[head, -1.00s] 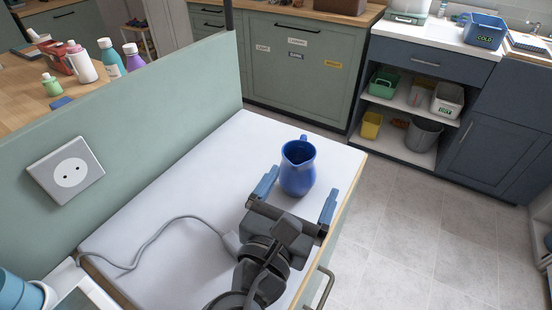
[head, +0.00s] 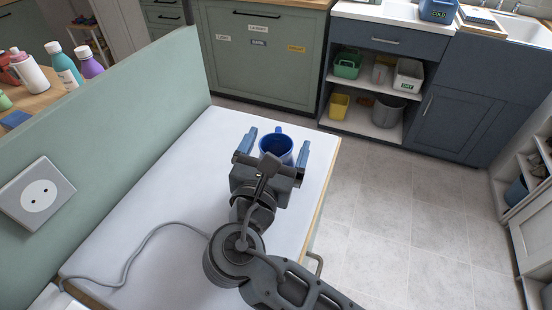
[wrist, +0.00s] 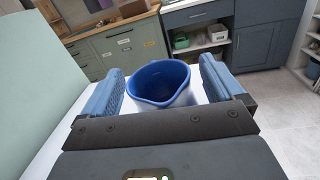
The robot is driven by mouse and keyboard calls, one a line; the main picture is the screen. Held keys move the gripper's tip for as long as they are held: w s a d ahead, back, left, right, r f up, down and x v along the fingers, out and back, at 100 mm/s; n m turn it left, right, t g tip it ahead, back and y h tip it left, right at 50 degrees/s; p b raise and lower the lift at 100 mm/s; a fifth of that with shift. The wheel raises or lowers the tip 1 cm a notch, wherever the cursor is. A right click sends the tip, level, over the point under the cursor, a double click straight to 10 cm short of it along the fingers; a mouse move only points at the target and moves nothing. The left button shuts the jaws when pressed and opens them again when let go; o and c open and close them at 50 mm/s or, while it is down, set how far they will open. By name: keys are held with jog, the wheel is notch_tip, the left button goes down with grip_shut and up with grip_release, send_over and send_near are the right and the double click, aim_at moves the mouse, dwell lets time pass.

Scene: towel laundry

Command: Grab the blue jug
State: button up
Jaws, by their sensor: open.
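The blue jug (head: 276,144) stands upright on the white counter (head: 190,190), near its far end. Its open mouth and rim show in the head view, and my gripper hides its lower part. In the wrist view the jug (wrist: 158,84) sits between the two blue finger pads, with gaps on both sides. My gripper (head: 277,146) is open around the jug, one finger to its left and one to its right. The gripper also shows in the wrist view (wrist: 160,88). The jug's base is hidden there by the gripper's palm bar.
A grey cord (head: 140,250) lies on the counter. Open floor (head: 390,220) is to the right. A blue cabinet (head: 460,120) and shelves with bins stand at the back.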

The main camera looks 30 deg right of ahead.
jog(key=shift+c, duration=0.3)
jog(key=c, duration=1.3)
jog(key=shift+r, duration=0.1)
jog(key=shift+r, duration=0.1)
jog(key=shift+r, duration=0.8)
jog(key=shift+s+d+r, duration=2)
jog(key=shift+s+r, duration=0.15)
jog(key=shift+r, duration=0.1)
jog(key=shift+s+d+r, duration=2)
jog(key=shift+s+r, duration=0.1)
jog(key=shift+r, duration=0.15)
